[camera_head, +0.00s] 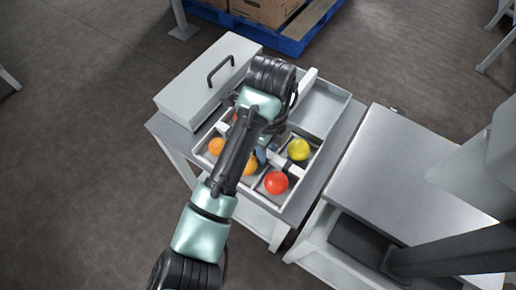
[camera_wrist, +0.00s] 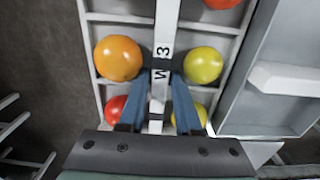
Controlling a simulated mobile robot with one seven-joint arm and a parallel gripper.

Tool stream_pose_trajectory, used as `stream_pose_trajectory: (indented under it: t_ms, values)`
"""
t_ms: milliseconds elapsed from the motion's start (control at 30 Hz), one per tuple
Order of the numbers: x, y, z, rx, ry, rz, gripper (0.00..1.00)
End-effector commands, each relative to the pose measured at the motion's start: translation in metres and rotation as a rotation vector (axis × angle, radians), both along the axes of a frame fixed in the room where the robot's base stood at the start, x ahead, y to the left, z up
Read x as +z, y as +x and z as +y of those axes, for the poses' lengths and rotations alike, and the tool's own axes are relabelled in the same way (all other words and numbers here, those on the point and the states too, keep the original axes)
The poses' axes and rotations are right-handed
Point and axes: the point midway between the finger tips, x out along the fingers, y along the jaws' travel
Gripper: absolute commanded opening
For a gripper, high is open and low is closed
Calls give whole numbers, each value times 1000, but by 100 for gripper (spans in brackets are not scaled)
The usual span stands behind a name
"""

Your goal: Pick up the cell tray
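The cell tray (camera_head: 315,155) is a white divided tray with tomatoes in its cells, on the grey bench. An orange tomato (camera_wrist: 118,58), a yellow one (camera_wrist: 203,65) and red ones show in it. A white bar marked W3 (camera_wrist: 163,45) runs along its middle. My gripper (camera_wrist: 161,76) is over the tray, with one blue finger on each side of this bar. The fingertips are close to the bar; I cannot tell whether they press on it. In the head view my arm hides the middle of the tray and most of my gripper (camera_head: 265,155).
A grey box with a black handle (camera_head: 200,82) stands left of the tray. An empty grey bin (camera_head: 322,108) adjoins the tray at the right. A second metal table (camera_head: 400,170) is further right. A blue pallet with cartons (camera_head: 290,45) lies on the floor behind.

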Motion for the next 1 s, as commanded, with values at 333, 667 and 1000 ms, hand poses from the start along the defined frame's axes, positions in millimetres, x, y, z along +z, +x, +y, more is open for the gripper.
stream_pose_trajectory:
  t_ms: [333,667,1000]
  values:
    - [0,0,0,0,1,1,0]
    - [1,0,0,0,1,-1,0]
    - [41,1,0,-1,0,-5,0]
